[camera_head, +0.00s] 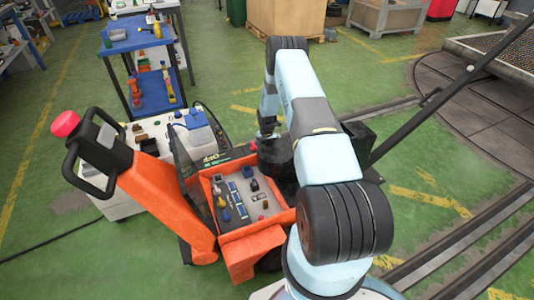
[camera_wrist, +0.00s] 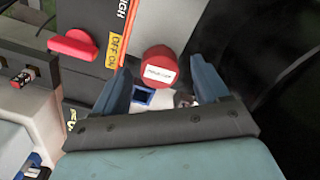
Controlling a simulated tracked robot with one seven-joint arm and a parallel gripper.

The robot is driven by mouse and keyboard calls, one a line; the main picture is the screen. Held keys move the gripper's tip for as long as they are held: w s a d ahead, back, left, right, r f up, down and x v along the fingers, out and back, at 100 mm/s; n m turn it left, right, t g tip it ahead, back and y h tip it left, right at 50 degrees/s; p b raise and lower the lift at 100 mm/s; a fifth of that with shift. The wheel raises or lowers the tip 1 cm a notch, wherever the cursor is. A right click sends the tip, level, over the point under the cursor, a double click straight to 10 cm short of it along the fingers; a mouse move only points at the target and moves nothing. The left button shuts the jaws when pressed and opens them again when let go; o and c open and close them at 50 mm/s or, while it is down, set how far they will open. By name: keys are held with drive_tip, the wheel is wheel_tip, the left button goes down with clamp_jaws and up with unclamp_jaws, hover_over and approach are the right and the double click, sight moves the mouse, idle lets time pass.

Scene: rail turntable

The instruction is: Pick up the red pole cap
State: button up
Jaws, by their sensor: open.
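The red cap (camera_wrist: 159,62), round with a white label, shows in the wrist view between and just beyond my fingertips. My gripper (camera_wrist: 163,74) is open, with one blue-grey finger on each side of the cap. I cannot tell whether either finger touches it. The label's print is too small to read surely. In the head view my arm hides this cap and most of my gripper.
A red knob (camera_wrist: 76,46) sits left of the cap beside a yellow OFF/ON label (camera_wrist: 115,46). A small blue square part (camera_wrist: 143,96) lies near the left finger. An orange tool tray (camera_head: 268,224) and a blue shelf cart (camera_head: 128,42) stand nearby.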

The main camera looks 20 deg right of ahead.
drive_tip(key=shift+f, duration=0.55)
drive_tip(key=c, duration=1.1)
wheel_tip(320, 180, up, 10)
